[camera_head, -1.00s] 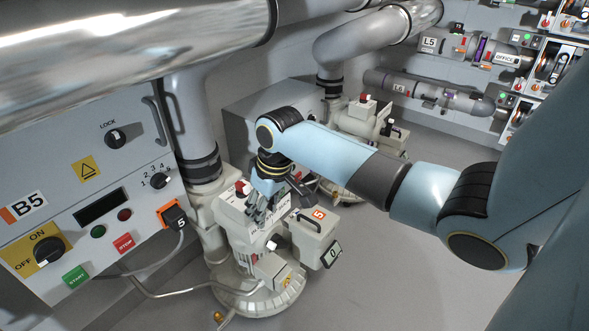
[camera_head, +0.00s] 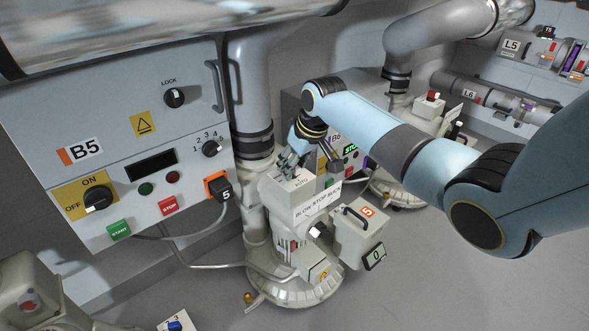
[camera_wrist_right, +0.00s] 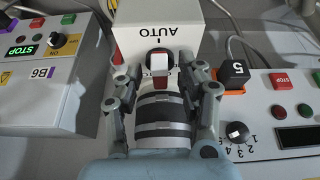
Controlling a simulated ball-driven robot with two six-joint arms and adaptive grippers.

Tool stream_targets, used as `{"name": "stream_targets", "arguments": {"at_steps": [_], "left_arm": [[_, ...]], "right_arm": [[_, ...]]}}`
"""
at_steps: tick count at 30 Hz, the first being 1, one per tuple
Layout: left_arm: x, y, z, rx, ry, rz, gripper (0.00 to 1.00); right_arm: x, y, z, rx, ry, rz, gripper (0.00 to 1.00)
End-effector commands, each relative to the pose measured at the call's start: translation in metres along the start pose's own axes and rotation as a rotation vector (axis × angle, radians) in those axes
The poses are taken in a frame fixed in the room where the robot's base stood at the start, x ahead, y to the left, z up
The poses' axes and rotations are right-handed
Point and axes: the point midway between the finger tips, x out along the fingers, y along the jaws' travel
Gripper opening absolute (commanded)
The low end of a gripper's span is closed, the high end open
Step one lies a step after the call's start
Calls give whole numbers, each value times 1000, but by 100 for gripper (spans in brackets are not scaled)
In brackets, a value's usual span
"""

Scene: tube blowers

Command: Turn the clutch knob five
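The blower unit marked 5 (camera_head: 345,240) stands on a round base in the middle of the head view. Its front has a black knob with a white bar (camera_head: 317,230) below a BLOW STOP SUCK label. My right gripper (camera_head: 288,160) is at the unit's top, by the AUTO label. In the right wrist view, my right gripper (camera_wrist_right: 153,66) is open. Its fingers are on either side of a dark knob with a white and red lever (camera_wrist_right: 160,65) under AUTO, with gaps visible. No label names a clutch knob. My left gripper is not in view.
The B5 panel (camera_head: 130,120) is on the left, with a cable running to its orange socket (camera_head: 217,186). A large pipe (camera_head: 250,90) rises behind the unit. Another blower unit (camera_head: 425,115) is behind my right arm. The floor at the right is clear.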

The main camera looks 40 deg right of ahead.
Motion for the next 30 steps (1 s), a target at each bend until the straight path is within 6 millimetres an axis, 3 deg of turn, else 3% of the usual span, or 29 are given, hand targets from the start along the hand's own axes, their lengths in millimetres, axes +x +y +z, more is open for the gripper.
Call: {"name": "stream_targets", "arguments": {"at_steps": [8, 18, 30], "left_arm": [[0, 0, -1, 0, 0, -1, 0], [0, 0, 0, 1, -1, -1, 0], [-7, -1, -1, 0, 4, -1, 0]], "right_arm": [[2, 0, -1, 0, 2, 0, 38], [2, 0, 0, 0, 1, 0, 0], [-1, -1, -1, 36, 1, 13, 0]]}}
